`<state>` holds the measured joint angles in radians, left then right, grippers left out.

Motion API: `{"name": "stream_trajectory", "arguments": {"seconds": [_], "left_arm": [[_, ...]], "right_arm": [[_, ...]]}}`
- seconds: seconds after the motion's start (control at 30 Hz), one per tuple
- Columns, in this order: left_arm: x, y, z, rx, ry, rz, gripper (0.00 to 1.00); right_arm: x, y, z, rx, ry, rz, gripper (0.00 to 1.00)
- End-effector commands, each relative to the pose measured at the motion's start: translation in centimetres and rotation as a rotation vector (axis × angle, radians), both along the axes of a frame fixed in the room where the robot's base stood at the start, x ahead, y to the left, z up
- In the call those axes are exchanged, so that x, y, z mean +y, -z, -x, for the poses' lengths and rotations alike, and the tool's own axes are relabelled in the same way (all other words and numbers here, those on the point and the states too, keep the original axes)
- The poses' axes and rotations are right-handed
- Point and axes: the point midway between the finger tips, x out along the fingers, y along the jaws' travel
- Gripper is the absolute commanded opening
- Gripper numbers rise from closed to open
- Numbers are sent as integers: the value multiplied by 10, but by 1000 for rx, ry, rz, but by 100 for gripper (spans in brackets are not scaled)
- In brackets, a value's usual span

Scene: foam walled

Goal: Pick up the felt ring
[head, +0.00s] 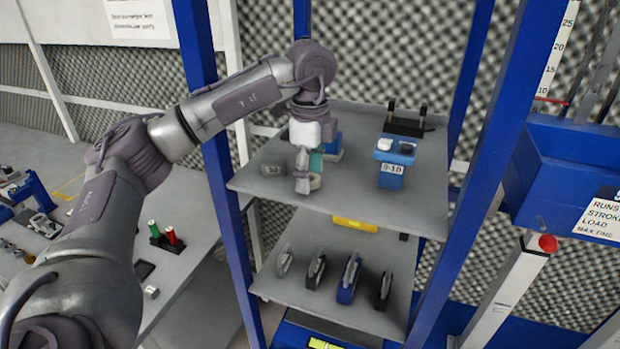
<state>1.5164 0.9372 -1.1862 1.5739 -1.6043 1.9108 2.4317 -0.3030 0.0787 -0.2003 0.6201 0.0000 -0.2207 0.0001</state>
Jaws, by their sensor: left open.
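My left gripper (307,183) reaches down over the top shelf (345,192) of the blue-framed rack. Its jaws are open, low over the left part of the shelf, and I see nothing held in them. I cannot make out a felt ring for certain. A blue block (391,176) with a numbered label stands to the right of the gripper. A small white round piece (384,144) and a dark round piece (407,148) sit on top of it; whether either is a ring is too small to tell. My right gripper is out of view.
A black two-post holder (406,124) stands at the back. Blue uprights (500,180) flank the shelf. The lower shelf (330,305) holds several upright parts.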

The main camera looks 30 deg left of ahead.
Motion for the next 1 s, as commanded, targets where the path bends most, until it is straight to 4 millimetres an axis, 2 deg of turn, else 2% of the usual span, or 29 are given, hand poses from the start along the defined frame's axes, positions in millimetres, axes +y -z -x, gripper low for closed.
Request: {"name": "stream_trajectory", "arguments": {"seconds": [0.07, 0.33, 0.6, 0.73, 0.83, 1.0], "left_arm": [[0, 0, 0, 0, 0, 0, 65], [0, 0, 0, 0, 0, 0, 20], [0, 0, 0, 0, 0, 0, 19], [-1, -8, -1, -1, 1, 0, 19], [-1, -24, -1, -5, 1, 2, 19], [0, -63, -1, -5, 0, -1, 19]], "right_arm": [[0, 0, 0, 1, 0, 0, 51], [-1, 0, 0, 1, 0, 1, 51], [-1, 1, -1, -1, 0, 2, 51], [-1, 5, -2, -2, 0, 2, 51], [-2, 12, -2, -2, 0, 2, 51], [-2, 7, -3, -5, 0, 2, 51]]}}
